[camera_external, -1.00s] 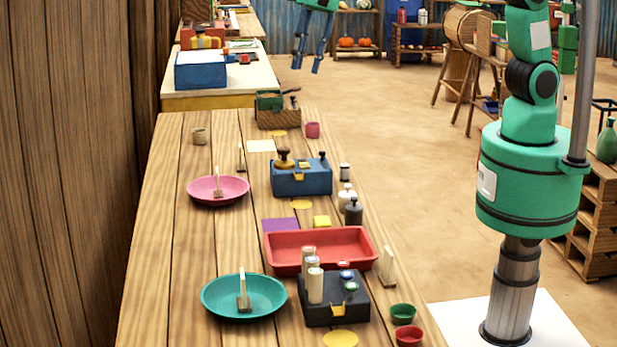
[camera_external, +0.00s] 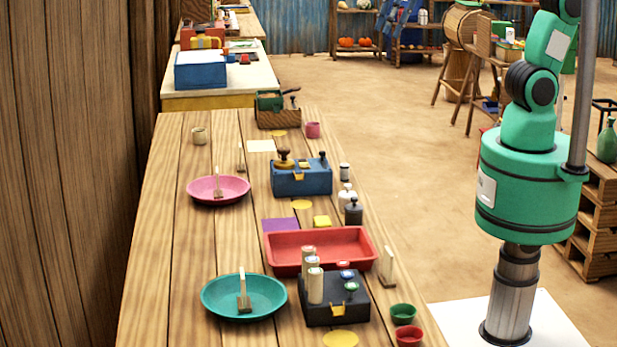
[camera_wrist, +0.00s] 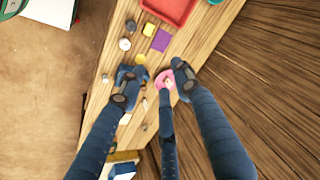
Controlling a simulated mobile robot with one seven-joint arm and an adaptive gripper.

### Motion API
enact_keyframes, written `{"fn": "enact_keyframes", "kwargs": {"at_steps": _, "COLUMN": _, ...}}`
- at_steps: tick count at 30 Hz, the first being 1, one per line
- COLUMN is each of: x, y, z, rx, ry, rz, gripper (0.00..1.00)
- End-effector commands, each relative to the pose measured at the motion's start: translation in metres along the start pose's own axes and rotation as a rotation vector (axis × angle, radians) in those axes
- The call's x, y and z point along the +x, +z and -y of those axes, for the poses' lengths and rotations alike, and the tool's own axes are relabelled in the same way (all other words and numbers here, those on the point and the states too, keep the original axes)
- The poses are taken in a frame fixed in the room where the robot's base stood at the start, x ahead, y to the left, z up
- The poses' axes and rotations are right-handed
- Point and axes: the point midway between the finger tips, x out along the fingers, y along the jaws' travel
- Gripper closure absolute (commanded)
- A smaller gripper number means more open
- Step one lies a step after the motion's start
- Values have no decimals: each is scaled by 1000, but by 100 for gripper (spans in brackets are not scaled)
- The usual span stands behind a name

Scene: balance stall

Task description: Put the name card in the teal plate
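The teal plate (camera_external: 212,296) lies at the near left of the wooden table in the external view. An upright pale card (camera_external: 242,284) on a small foot appears to stand inside it. Similar upright cards show in the pink plate (camera_external: 233,190), behind that plate (camera_external: 241,157), and right of the red tray (camera_external: 387,266). I cannot read any of them or tell which is the name card. My gripper (camera_wrist: 157,80) has its blue fingers spread, with nothing visibly held; the pink plate shows partly between them.
The red tray (camera_external: 320,236), a dark box with cylinders (camera_external: 336,312), a blue box (camera_external: 301,182) and small cups (camera_external: 403,314) crowd the table's right side. A flat white sheet (camera_external: 261,146) lies farther back. The left strip of the table is mostly clear.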

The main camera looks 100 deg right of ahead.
Motion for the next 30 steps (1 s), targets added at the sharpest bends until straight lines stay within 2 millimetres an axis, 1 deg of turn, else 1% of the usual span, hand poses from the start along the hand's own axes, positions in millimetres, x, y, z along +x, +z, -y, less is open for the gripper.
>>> {"fn": "enact_keyframes", "kwargs": {"at_steps": 1, "x": -4, "y": 10, "z": -9, "rx": -22, "ry": 1, "rz": -11, "gripper": 67}}
{"fn": "enact_keyframes", "kwargs": {"at_steps": 9, "x": -17, "y": 64, "z": -52, "rx": -161, "ry": 13, "rz": -56, "gripper": 67}}
{"fn": "enact_keyframes", "kwargs": {"at_steps": 15, "x": -18, "y": 103, "z": -80, "rx": -261, "ry": 29, "rz": -86, "gripper": 67}}
{"fn": "enact_keyframes", "kwargs": {"at_steps": 18, "x": -17, "y": 118, "z": -90, "rx": -301, "ry": 36, "rz": -96, "gripper": 67}}
{"fn": "enact_keyframes", "kwargs": {"at_steps": 21, "x": -16, "y": 130, "z": -98, "rx": -330, "ry": 42, "rz": -104, "gripper": 67}}
{"fn": "enact_keyframes", "kwargs": {"at_steps": 24, "x": -15, "y": 136, "z": -102, "rx": -347, "ry": 45, "rz": -108, "gripper": 67}}
{"fn": "enact_keyframes", "kwargs": {"at_steps": 30, "x": -14, "y": 139, "z": -104, "rx": -356, "ry": 47, "rz": -109, "gripper": 67}}
